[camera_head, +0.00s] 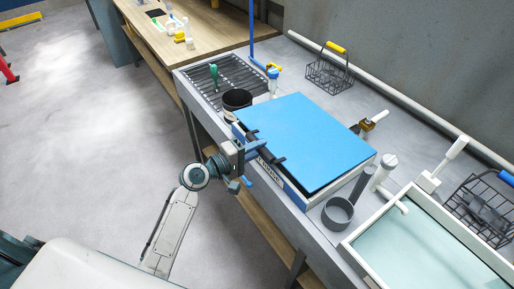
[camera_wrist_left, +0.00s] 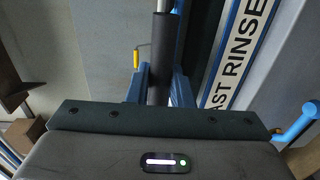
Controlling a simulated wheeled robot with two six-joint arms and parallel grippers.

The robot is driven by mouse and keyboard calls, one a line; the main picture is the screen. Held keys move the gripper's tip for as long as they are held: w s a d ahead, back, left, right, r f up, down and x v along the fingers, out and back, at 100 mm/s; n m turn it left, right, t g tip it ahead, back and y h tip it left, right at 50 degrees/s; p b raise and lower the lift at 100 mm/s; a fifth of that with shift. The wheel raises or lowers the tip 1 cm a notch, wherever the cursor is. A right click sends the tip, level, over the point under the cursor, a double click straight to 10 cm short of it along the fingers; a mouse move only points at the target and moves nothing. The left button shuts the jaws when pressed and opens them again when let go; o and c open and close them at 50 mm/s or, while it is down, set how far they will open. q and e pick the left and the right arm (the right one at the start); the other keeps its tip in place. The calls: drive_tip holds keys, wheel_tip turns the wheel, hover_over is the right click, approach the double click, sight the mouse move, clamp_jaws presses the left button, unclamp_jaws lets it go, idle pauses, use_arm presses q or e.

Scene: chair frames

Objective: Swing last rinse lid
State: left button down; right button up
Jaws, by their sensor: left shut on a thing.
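The last rinse lid is a flat blue panel (camera_head: 318,140) on a white-walled tank in the head view. It looks shut or nearly so; I cannot tell if it is slightly raised. A dark bar handle (camera_head: 270,152) runs along its near left edge. My left gripper (camera_head: 254,150) is shut on this handle at the tank's front. In the left wrist view the blue fingers (camera_wrist_left: 158,84) close around the dark handle bar (camera_wrist_left: 162,45). A sign reading "AST RINSE" (camera_wrist_left: 236,52) shows beside them, partly cut off. My right gripper is not in view.
An open tank of pale liquid (camera_head: 425,240) stands to the right, with a grey ring-shaped holder (camera_head: 338,213) before it. A black pot (camera_head: 237,99) and slatted rack (camera_head: 222,78) lie to the left. Wire baskets (camera_head: 328,74) stand behind.

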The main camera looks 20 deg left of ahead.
use_arm(q)
drive_tip(key=shift+s+a+f+b, duration=0.1)
drive_tip(key=shift+f+b, duration=0.75)
drive_tip(key=shift+f, duration=0.2)
drive_tip(key=shift+s+a+f+b, duration=0.1)
drive_tip(key=shift+f+b, duration=0.75)
drive_tip(key=shift+f, duration=0.2)
drive_tip(key=c, duration=1.2)
unclamp_jaws()
drive_tip(key=shift+r, duration=0.1)
